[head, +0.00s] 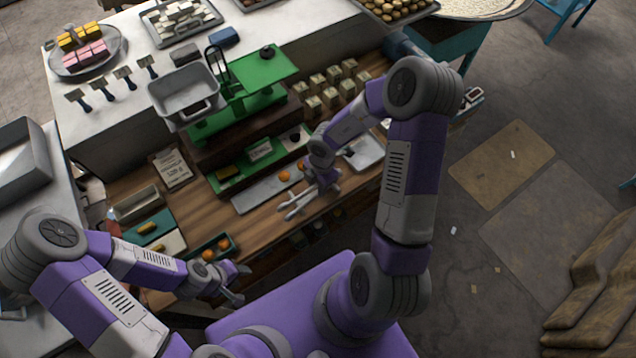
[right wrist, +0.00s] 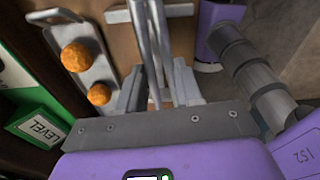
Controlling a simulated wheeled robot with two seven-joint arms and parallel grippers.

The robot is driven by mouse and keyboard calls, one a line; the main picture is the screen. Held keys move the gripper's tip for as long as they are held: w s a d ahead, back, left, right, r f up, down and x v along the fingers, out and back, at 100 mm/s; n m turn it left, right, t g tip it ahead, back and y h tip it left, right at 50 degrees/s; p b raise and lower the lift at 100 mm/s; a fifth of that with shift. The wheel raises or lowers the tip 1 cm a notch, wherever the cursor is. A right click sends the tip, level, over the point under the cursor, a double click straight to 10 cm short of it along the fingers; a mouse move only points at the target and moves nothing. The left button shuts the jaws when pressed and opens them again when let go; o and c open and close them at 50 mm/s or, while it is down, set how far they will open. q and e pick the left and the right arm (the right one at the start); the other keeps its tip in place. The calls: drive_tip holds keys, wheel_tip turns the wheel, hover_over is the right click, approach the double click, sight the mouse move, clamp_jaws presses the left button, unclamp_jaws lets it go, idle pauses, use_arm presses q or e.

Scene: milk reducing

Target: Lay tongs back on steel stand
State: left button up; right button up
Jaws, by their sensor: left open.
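The metal tongs (head: 296,205) show in the head view as two pale prongs just left of my right gripper (head: 325,183), over the front of the wooden counter. In the right wrist view the tongs (right wrist: 149,40) run up between the two fingers of the right gripper (right wrist: 158,88), which look closed against them. A long steel plate (head: 250,197) with orange balls lies beside the right gripper; it also shows in the right wrist view (right wrist: 104,65). I cannot tell which steel piece is the stand. My left gripper (head: 240,284) is open and empty near the counter's front left.
A green scale (head: 255,85) with a grey pan (head: 187,92) stands behind the plate. A steel tray (head: 368,150) lies right of the right gripper. A green tray (head: 222,240) with orange balls is near the left gripper. Small pale blocks (head: 330,82) crowd the back right.

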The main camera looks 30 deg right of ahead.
drive_tip(key=shift+f, duration=0.15)
drive_tip(key=o, duration=0.6)
drive_tip(key=shift+o, duration=0.4)
drive_tip(key=o, duration=0.6)
wheel_tip(320, 180, up, 3)
drive_tip(key=p, duration=0.3)
drive_tip(key=shift+r+p, duration=0.9)
drive_tip(key=shift+r, duration=1.6)
